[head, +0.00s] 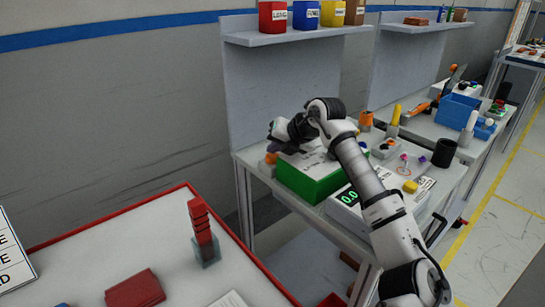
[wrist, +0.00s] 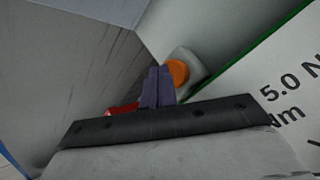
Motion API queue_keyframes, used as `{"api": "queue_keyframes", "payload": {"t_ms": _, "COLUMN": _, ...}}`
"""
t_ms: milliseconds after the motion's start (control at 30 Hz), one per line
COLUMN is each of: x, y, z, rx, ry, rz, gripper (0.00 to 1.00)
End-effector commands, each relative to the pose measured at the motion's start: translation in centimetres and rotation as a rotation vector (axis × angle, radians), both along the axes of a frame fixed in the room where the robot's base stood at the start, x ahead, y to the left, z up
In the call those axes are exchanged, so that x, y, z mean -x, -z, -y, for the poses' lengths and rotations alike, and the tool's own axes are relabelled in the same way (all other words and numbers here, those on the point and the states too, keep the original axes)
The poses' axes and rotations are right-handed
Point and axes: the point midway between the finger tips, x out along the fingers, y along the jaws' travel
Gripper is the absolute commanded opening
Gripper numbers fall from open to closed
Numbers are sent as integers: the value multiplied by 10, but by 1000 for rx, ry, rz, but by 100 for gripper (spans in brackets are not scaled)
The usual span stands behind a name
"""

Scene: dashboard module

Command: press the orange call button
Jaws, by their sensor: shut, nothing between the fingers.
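The orange call button (wrist: 178,72) is a round orange cap on a small pale housing (wrist: 186,58) in the wrist view. In the head view, the orange button (head: 271,158) shows at the left end of the workbench, by the green box. My gripper (wrist: 160,72) is shut and empty, its purple fingers pointing toward the button and overlapping the housing's left side in the picture. I cannot tell whether the fingertips touch it. In the head view my gripper (head: 271,146) is close above the button and partly hidden by my wrist.
A green box (head: 312,182) with a white printed top stands right of the button. A device with a green display (head: 349,198) is farther right. A shelf (head: 300,33) with bins hangs above. A red-edged table (head: 100,257) stands in front. A red thing (wrist: 122,110) lies left of the fingers.

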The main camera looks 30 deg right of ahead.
Motion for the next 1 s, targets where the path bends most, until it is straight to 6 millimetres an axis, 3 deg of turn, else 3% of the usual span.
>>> {"api": "queue_keyframes", "payload": {"t_ms": 1000, "x": 0, "y": 11, "z": 0, "rx": 0, "ry": -1, "rz": -1, "gripper": 0}}
